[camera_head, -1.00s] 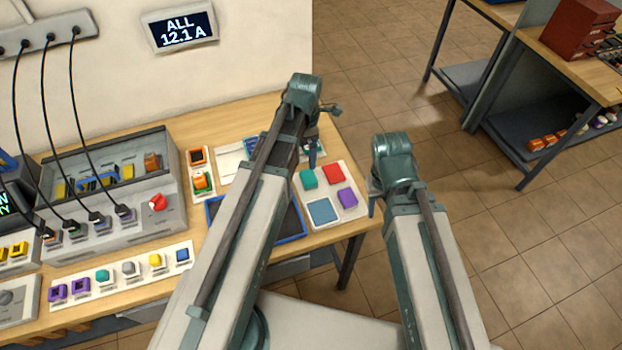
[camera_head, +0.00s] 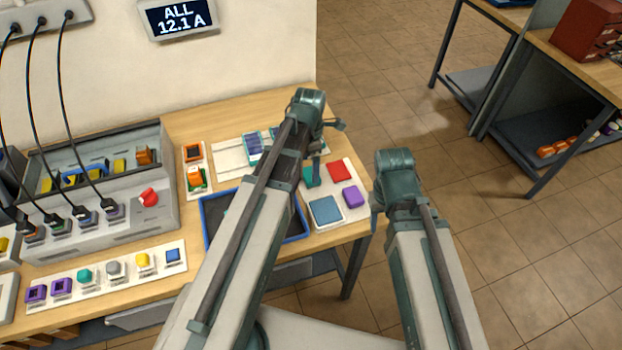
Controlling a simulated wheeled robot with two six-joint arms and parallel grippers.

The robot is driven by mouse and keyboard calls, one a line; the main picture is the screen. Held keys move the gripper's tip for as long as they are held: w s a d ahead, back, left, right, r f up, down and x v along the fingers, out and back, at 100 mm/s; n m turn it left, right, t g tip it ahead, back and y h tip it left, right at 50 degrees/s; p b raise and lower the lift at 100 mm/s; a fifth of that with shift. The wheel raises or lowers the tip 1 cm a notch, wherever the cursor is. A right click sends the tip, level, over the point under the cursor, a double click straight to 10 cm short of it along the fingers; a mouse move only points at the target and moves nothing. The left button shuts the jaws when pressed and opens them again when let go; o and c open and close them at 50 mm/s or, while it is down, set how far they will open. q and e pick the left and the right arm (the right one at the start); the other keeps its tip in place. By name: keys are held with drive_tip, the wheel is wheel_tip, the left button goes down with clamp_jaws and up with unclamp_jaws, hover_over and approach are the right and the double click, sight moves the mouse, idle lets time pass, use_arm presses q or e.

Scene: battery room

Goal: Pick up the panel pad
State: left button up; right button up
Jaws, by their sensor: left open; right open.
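A white panel (camera_head: 347,223) lies at the right end of the wooden table. On it are a blue-grey square pad (camera_head: 326,211) at the front left, a red block (camera_head: 339,171), a purple block (camera_head: 352,196) and a teal block (camera_head: 310,177). No label shows which piece is called the panel pad. My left gripper (camera_head: 316,180) points down at the teal block and partly covers it; it is open, and whether it touches the block cannot be told. My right gripper (camera_head: 374,218) is open and empty beside the panel's right edge, mostly hidden behind its wrist.
A blue-rimmed dark tray (camera_head: 204,223) lies left of the panel, partly behind my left arm. A white strip with several coloured blocks (camera_head: 108,274) lies at the front left. A grey console (camera_head: 120,235) with cables stands on the left.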

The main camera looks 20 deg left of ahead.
use_arm(q)
drive_tip(key=f+b, duration=0.5)
drive_tip(key=shift+w+d+f, duration=0.1)
drive_tip(key=shift+w+d, duration=0.05)
drive_tip(key=shift+w, duration=0.1)
drive_tip(key=c, duration=1.4)
drive_tip(key=shift+r, duration=0.2)
